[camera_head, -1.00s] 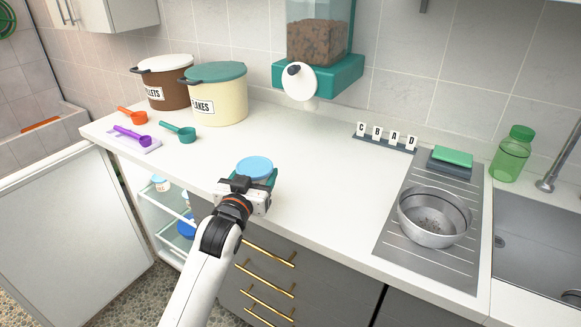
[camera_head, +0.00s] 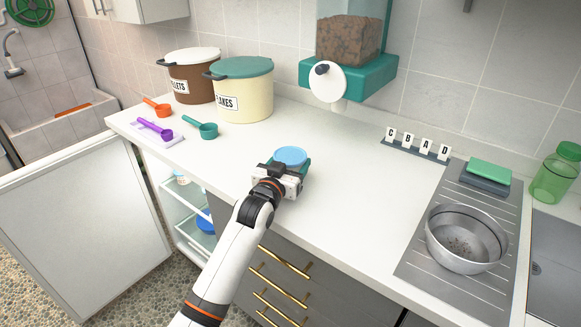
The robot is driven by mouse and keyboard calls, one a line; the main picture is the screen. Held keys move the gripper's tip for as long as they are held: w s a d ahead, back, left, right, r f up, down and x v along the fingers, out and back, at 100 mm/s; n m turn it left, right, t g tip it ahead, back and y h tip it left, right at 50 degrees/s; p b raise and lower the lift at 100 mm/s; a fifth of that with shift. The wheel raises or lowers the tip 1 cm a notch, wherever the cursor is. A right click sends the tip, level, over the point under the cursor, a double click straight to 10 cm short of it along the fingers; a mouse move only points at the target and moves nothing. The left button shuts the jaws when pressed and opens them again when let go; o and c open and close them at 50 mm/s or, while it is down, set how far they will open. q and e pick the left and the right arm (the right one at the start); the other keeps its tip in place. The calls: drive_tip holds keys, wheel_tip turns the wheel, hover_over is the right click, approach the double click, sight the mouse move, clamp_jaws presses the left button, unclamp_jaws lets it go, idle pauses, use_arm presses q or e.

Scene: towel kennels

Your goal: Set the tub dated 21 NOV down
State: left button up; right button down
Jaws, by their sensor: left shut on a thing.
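A tub with a light blue lid (camera_head: 290,156) is at the front part of the white counter (camera_head: 330,180). My left gripper (camera_head: 283,174) is shut on it from the front. The gripper hides most of the tub's side, and no date can be read from here. I cannot tell whether the tub's base touches the counter. My right gripper does not show.
An open fridge (camera_head: 190,212) is below the counter at left, its door (camera_head: 85,230) swung out. Two canisters, scoops and a feed dispenser (camera_head: 345,70) stand behind. A metal bowl (camera_head: 467,238) is on the drainer at right. Counter right of the tub is clear.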

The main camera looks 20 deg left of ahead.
use_arm(q)
drive_tip(key=shift+f, duration=0.4)
drive_tip(key=o, duration=1.1)
drive_tip(key=shift+f, duration=0.15)
drive_tip(key=shift+r, duration=0.2)
drive_tip(key=s, duration=0.8)
drive_tip(key=s+a, duration=0.1)
drive_tip(key=s, duration=0.3)
